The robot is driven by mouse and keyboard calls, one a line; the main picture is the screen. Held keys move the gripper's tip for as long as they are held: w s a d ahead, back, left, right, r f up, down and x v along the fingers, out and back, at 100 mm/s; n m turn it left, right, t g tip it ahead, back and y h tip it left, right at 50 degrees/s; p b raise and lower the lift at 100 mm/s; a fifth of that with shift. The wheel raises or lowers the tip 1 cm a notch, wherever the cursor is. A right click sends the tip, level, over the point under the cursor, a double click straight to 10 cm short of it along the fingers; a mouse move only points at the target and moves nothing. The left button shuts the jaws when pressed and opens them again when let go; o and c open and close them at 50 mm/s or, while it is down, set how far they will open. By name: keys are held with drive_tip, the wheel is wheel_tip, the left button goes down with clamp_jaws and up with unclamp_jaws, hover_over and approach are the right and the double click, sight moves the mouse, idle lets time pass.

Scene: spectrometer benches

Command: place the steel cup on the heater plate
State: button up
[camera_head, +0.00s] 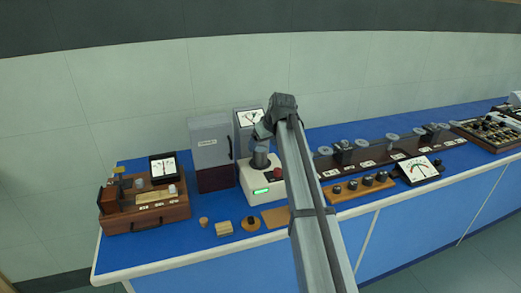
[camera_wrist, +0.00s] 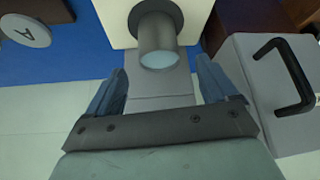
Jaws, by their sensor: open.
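The steel cup (camera_head: 261,158) is a grey cylinder standing on top of the white heater box (camera_head: 250,190), which has a lit green display and a red knob. In the wrist view the cup (camera_wrist: 157,32) stands on the cream top (camera_wrist: 115,15) of that box. My gripper (camera_head: 263,133) is just above the cup in the head view. In the wrist view my gripper (camera_wrist: 161,70) is open, with nothing between its fingers. The cup lies just beyond the fingertips, roughly midway between them, and no contact shows. My arm hides part of the box's right side.
A grey cabinet (camera_head: 210,140) with a handle stands left of the heater box, with a meter (camera_head: 251,118) behind. A wooden instrument (camera_head: 145,210) is at the left end. Small wooden pieces (camera_head: 224,229) lie in front. A long dark rail (camera_head: 375,153) of parts lies to the right.

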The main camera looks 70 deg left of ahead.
drive_tip(key=shift+v, duration=2.55)
